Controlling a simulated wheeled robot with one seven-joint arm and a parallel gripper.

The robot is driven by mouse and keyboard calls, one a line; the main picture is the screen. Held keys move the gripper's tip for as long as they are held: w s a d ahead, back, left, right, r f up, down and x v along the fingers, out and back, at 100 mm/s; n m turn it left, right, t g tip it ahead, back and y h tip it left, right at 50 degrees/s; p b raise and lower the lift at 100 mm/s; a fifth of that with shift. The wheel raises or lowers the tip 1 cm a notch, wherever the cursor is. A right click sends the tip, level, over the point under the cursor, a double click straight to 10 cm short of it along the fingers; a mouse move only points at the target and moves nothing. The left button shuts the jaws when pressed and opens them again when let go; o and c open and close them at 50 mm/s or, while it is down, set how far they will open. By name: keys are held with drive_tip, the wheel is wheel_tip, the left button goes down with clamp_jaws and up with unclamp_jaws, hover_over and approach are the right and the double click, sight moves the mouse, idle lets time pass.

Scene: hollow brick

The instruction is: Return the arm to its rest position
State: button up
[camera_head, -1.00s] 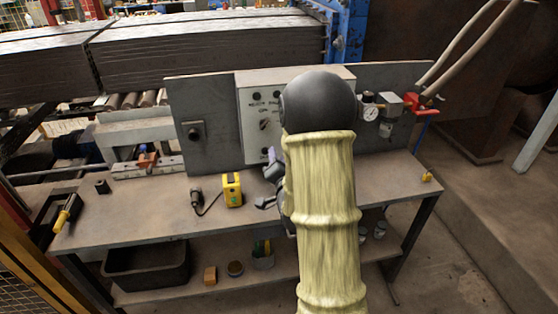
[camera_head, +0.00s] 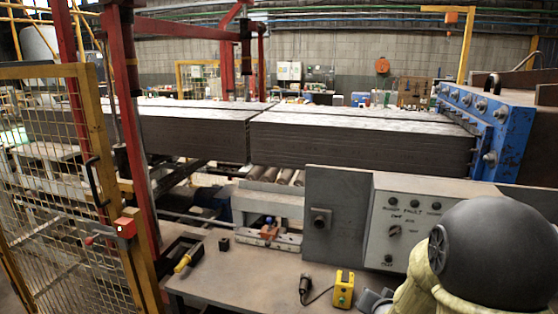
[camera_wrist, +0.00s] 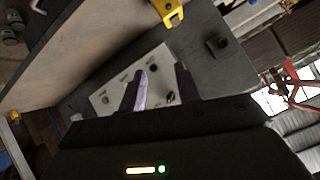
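My arm, with a dark round joint and a pale yellow sleeve, fills the lower right corner of the head view. Only a grey bit of my gripper (camera_head: 372,300) shows there, at the bottom edge in front of the control panel. In the wrist view my gripper (camera_wrist: 161,78) has its two dark fingers apart, with the panel visible between them. A pale lavender strip shows along the inner side of one finger. I see nothing held between the fingers.
The workbench (camera_head: 235,272) carries a yellow device (camera_head: 343,290), a dark handheld tool (camera_head: 305,288) and a grey control panel (camera_head: 400,228). A mesh gate (camera_head: 60,190) stands at left. Stacked dark slabs (camera_head: 360,140) lie behind the bench.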

drive_tip(key=s+a+n+g+y, duration=0.1)
drive_tip(key=s+a+n+g, duration=0.2)
drive_tip(key=s, duration=0.5)
drive_tip(key=s+a+n+g+y, duration=0.1)
drive_tip(key=s+a+n+g, duration=0.2)
drive_tip(key=s+a+g, duration=0.2)
drive_tip(key=s+f, duration=0.1)
drive_tip(key=s, duration=0.2)
drive_tip(key=shift+a+n, duration=0.25)
drive_tip(key=shift+n, duration=0.15)
idle(1.0)
